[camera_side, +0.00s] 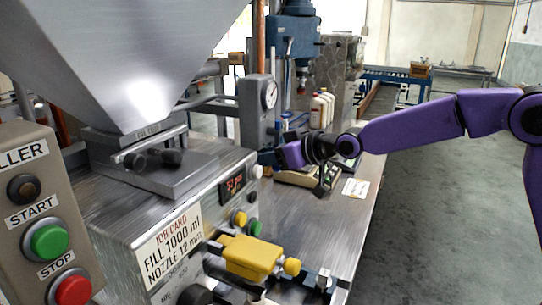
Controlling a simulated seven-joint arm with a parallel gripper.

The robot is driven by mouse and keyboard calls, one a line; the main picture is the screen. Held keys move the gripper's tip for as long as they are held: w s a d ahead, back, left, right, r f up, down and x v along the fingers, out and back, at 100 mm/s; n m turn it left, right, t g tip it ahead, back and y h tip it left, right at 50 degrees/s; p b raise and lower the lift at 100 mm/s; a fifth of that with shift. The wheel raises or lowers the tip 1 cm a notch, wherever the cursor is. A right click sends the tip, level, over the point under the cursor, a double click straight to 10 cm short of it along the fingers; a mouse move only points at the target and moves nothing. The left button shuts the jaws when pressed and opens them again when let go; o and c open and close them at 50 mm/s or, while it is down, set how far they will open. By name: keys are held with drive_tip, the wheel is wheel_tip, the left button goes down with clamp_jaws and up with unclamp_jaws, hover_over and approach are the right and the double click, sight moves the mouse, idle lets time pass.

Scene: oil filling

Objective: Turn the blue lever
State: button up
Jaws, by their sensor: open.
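I cannot make out a blue lever for certain. A blue drill-press-like machine (296,45) stands at the back, with a dark gauge box (258,105) in front of it. A yellow block-shaped handle (252,256) with a round yellow end sits at the filler's outlet in front.
The filler (170,235) with its large steel hopper (135,50) fills the left. A control box (40,215) has a green START and a red STOP button. White bottles (322,108) stand behind my wrist. The metal table (322,228) is mostly clear at right, with a paper card (355,188).

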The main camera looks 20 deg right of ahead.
clamp_jaws()
drive_tip(key=shift+w+d+r+n+t+h, duration=0.15)
drive_tip(key=shift+w+d+n+t+h, duration=0.5)
drive_tip(key=shift+n, duration=0.35)
drive_tip(key=shift+s+a, duration=0.1)
drive_tip(key=shift+s, duration=0.05)
unclamp_jaws()
